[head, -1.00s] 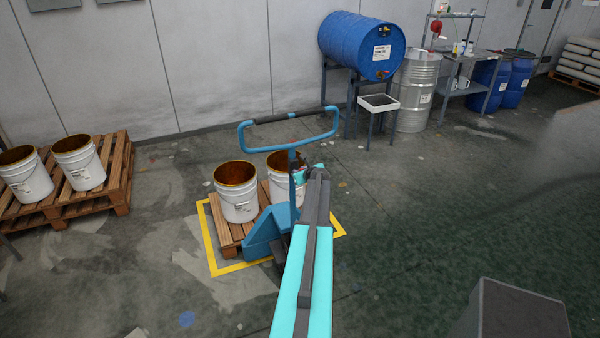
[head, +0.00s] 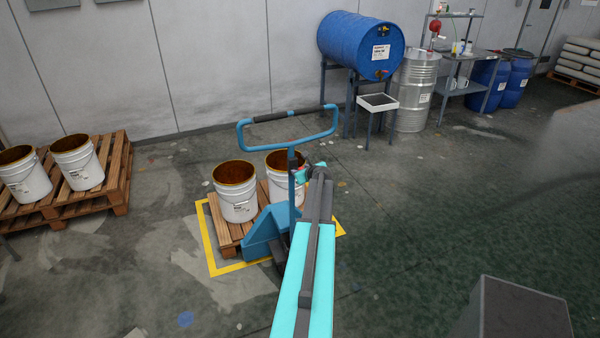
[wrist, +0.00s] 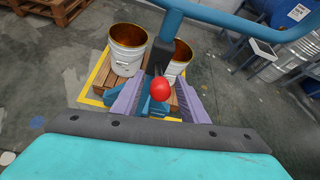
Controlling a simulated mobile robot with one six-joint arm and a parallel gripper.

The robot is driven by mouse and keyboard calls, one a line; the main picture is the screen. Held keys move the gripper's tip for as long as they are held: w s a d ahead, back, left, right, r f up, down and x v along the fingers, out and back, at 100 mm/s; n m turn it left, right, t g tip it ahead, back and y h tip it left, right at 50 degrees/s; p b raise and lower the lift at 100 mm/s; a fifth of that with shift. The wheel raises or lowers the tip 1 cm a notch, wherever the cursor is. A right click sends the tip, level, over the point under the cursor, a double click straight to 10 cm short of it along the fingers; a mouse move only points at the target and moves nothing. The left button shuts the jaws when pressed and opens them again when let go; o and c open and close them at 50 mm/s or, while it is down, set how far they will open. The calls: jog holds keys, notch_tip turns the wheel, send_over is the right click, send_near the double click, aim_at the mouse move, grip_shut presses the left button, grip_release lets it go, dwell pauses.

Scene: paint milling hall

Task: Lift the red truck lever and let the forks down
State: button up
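The red lever knob (wrist: 160,89) shows in the wrist view below the dark block on the blue handle post. My gripper (wrist: 160,81) is open, with one purple finger on each side of the knob and gaps visible between. In the head view, the blue pallet truck (head: 268,240) stands with its looped handle (head: 287,118) upright. My gripper (head: 312,170) is beside the handle post, and the lever is mostly hidden there. The truck's forks are hidden under a wooden pallet (head: 227,232) that carries two white pails (head: 236,200).
Yellow floor marking (head: 212,250) surrounds the pallet. Another pallet (head: 112,190) with pails stands at left. A blue drum (head: 350,42) on a stand and a steel drum (head: 416,95) are at the back.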

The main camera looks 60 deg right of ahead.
jog(key=b+v, duration=0.3)
jog(key=v, duration=0.7)
jog(key=shift+s+a+r, duration=0.2)
jog(key=shift+s+a, duration=0.05)
dwell(0.6)
